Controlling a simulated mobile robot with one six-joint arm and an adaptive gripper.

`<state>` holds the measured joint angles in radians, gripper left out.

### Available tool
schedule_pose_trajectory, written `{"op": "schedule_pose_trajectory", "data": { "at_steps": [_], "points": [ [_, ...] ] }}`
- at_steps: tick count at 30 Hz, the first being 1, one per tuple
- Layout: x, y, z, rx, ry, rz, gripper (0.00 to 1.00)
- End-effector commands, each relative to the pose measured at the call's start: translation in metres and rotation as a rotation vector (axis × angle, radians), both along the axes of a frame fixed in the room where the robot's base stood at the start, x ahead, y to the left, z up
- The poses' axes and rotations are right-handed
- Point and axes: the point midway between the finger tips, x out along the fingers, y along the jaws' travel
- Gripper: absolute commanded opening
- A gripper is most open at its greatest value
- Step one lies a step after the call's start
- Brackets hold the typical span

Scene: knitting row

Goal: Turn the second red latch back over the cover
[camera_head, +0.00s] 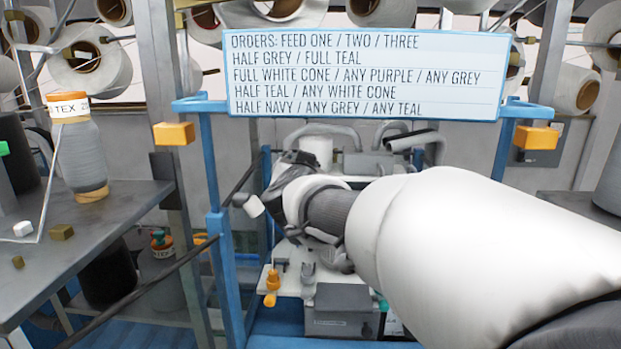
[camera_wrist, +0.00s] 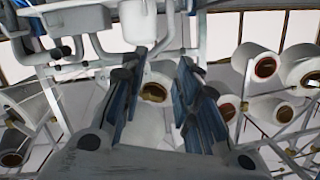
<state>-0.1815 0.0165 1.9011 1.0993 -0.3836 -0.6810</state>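My arm reaches in from the lower right in the head view. My gripper (camera_wrist: 160,95) shows in the wrist view with its blue-grey fingers apart and nothing visible between them. In the head view the gripper is over the machine behind the blue frame, partly hidden by my wrist. I cannot make out a red latch or its cover in either view. A grey box (camera_head: 340,312) and a small orange-handled part (camera_head: 272,284) show below my arm. My arm hides much of the machine.
A blue frame (camera_head: 225,270) carries a white orders board (camera_head: 365,75) above my arm. Orange blocks (camera_head: 173,133) (camera_head: 536,137) flank it. A bench (camera_head: 90,245) at left holds a grey yarn cone (camera_head: 82,160). Several white cones on racks stand behind.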

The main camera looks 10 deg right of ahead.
Motion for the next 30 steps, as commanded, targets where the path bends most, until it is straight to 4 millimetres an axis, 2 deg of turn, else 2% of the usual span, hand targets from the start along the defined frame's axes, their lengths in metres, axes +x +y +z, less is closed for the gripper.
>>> {"op": "schedule_pose_trajectory", "data": {
  "at_steps": [1, 4, 7, 12, 16, 20, 30],
  "points": [
    [0.022, -0.013, 0.012, 0.002, -0.002, -0.112, 0.29],
    [0.041, -0.045, 0.007, -0.01, 0.03, -0.368, 0.29],
    [0.037, -0.066, -0.016, -0.036, 0.125, -0.592, 0.29],
    [0.011, -0.074, -0.055, -0.083, 0.307, -0.838, 0.29],
    [-0.002, -0.074, -0.071, -0.103, 0.385, -0.915, 0.29],
    [-0.002, -0.083, -0.079, -0.107, 0.403, -0.933, 0.29],
    [0.02, -0.142, -0.105, -0.106, 0.401, -0.933, 0.29]
  ]
}}
